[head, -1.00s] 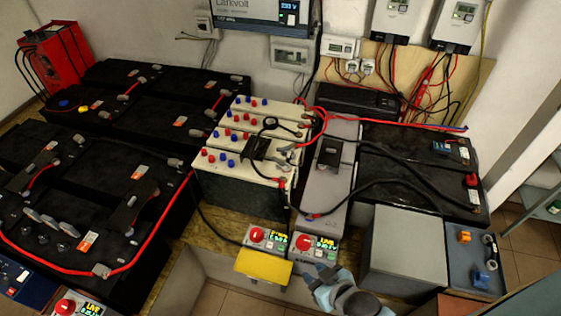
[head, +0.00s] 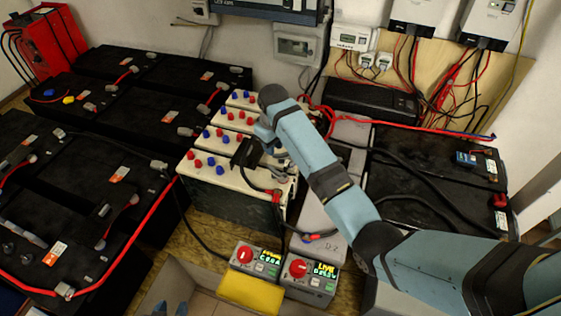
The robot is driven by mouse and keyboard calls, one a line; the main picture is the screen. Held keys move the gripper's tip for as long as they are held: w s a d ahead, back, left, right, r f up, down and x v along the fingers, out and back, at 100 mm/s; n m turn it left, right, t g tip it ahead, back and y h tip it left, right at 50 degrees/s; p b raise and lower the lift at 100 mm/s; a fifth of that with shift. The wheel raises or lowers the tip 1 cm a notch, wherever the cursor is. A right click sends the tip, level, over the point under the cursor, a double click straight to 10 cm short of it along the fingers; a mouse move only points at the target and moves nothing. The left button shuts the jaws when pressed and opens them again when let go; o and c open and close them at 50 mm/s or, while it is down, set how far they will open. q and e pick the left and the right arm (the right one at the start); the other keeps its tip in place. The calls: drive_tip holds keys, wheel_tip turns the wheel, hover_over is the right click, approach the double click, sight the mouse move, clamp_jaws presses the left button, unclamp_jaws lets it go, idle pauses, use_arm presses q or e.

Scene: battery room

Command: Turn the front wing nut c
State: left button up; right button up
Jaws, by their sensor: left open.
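The white-topped batteries (head: 202,176) with red and blue caps stand in the middle. I cannot single out wing nut c; the right ends of the white tops are largely hidden by my right arm. My right gripper (head: 265,138) is over these batteries, pointing down beside a black block (head: 245,153) with a black cable. Its fingertips are not clear, so I cannot see whether it is open or holds anything.
Two grey boxes with red knobs, one on the left (head: 244,257) and one on the right (head: 303,274), stand in front, beside a yellow block (head: 250,291). Large black batteries (head: 95,190) fill the left side. Loose black cables cross the right battery (head: 440,170).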

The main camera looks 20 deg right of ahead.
sight(273, 168)
drive_tip(key=shift+g, duration=0.3)
drive_tip(key=f, duration=0.7)
drive_tip(key=w+f, duration=0.1)
drive_tip(key=f, duration=0.3)
drive_tip(key=shift+f+b, duration=0.25)
drive_tip(key=shift+b, duration=0.1)
drive_tip(key=shift+r, duration=0.1)
clamp_jaws()
